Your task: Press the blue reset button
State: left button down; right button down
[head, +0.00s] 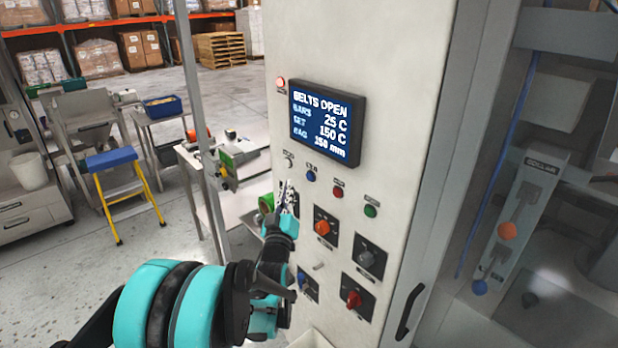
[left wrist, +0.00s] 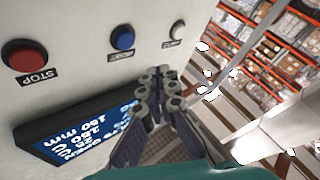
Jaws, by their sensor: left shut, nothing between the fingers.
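The blue button (head: 311,176) is on the pale cabinet panel below the display, left of a red button. In the left wrist view the blue button (left wrist: 122,38) is at upper centre, between the red STOP button and a white button, and stands out unpressed. Its small label is unreadable. My left gripper (head: 287,187) is shut and empty in front of the panel, a little left of and below the button in the head view. In the left wrist view its fingertips (left wrist: 164,78) are apart from the button in the picture. My right gripper is out of view.
The red button (head: 337,190) and green button (head: 370,211) are close by. The display (head: 327,122) reads BELTS OPEN.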

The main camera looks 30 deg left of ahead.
aim_at(306, 168)
pick_arm(q)
jog(key=shift+w+d, duration=0.25)
jog(key=shift+w, duration=0.45)
jog(key=shift+w+d, duration=0.3)
jog(key=shift+w, duration=0.35)
jog(key=shift+w+d, duration=0.25)
jog(key=shift+w, duration=0.45)
jog(key=shift+w+d+b, duration=0.2)
jog(key=shift+w+b, duration=0.1)
jog(key=shift+w, duration=0.1)
jog(key=shift+w+d, duration=0.15)
jog(key=shift+w, duration=0.2)
dwell(0.4)
jog(key=shift+s, duration=0.1)
dwell(0.4)
jog(key=shift+s+a, duration=0.35)
jog(key=shift+s, duration=0.35)
